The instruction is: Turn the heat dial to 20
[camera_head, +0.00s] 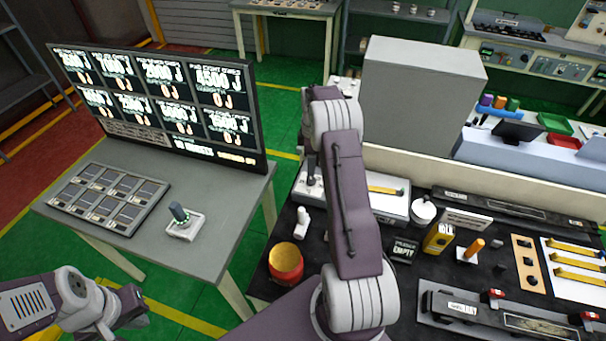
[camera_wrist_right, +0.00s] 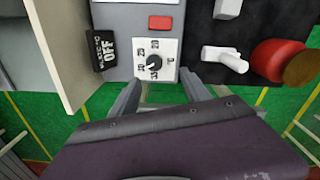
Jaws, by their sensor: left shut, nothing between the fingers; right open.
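The heat dial (camera_wrist_right: 153,63) is a small dark knob on a white panel (camera_wrist_right: 165,46) with printed numbers around it, in the right wrist view. Its exact pointer direction is too small to read surely. My right gripper (camera_wrist_right: 161,84) is open, its two grey fingers apart at the near edge of the panel, with the dial just beyond and between them in the picture. I cannot tell whether they touch anything. In the head view my right arm hides the dial and the right gripper. My left gripper (camera_head: 130,306) is shut and empty at the lower left, away from the dial.
A black OFF sign (camera_wrist_right: 105,48) stands left of the dial panel. A red button (camera_wrist_right: 160,22) lies above it. A white handle (camera_wrist_right: 224,58) and a red and gold cylinder (camera_wrist_right: 285,62) are to the right. A grey table (camera_head: 210,250) holds a display screen (camera_head: 160,100).

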